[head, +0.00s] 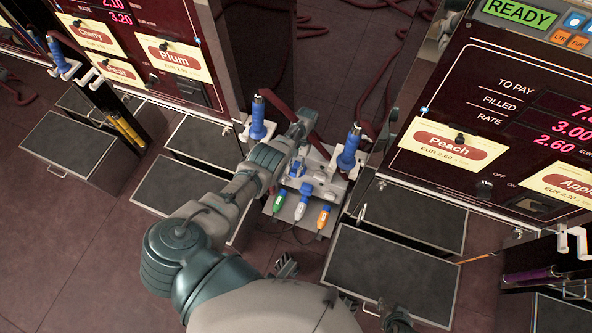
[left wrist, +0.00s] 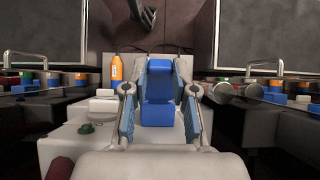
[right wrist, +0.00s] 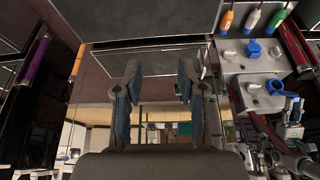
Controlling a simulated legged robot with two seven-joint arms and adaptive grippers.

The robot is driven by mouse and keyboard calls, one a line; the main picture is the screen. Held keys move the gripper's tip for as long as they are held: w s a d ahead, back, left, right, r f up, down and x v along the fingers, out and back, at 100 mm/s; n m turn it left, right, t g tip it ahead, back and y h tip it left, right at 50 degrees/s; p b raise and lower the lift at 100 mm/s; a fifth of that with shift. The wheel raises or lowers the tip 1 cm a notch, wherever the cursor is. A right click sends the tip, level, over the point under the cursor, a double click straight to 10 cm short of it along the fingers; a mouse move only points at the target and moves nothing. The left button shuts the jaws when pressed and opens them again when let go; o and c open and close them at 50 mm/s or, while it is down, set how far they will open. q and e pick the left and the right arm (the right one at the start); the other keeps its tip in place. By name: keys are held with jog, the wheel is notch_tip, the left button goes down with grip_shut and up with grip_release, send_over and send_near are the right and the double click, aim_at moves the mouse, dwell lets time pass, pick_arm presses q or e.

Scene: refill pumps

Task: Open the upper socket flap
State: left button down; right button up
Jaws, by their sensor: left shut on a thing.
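The white socket panel (head: 318,178) stands between two pumps and has an upper blue socket flap (head: 296,168) and a lower blue socket flap (head: 306,189). My left gripper (head: 299,157) reaches over the panel and is shut on the upper flap. In the left wrist view the blue flap (left wrist: 158,114) sits between the fingers, which partly frame it. Its opening angle is hard to tell. The right wrist view also shows the upper flap (right wrist: 278,88) at the left gripper and the lower flap (right wrist: 253,48) apart from it. My right gripper (right wrist: 157,80) is open and empty, away from the panel.
Green (head: 279,201), white (head: 302,206) and orange (head: 323,217) plugs rest on the panel's front. Blue-handled nozzles (head: 258,120) and (head: 348,150) stand on either side. Dark trays (head: 390,272) lie in front of the pumps. Red hoses lie behind.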

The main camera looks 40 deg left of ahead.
pick_arm(q)
jog(key=shift+w+r, duration=0.1)
jog(key=shift+w, duration=0.25)
pick_arm(e)
jog(key=shift+w+a+r+t, duration=0.1)
jog(key=shift+w+a+t, duration=0.15)
jog(key=shift+w, duration=0.25)
jog(key=shift+w+a+r+t, duration=0.1)
jog(key=shift+w+t, duration=0.2)
jog(key=shift+w, duration=0.25)
jog(key=shift+w+a+r+t, duration=0.1)
jog(key=shift+w+a+t, duration=0.15)
jog(key=shift+w, duration=0.25)
pick_arm(q)
jog(key=c, duration=1.1)
grip_release()
jog(key=shift+c, duration=0.2)
jog(key=shift+o, duration=1.1)
jog(key=shift+f, duration=0.2)
pick_arm(e)
jog(key=shift+w+f, duration=0.1)
jog(key=shift+w, duration=0.1)
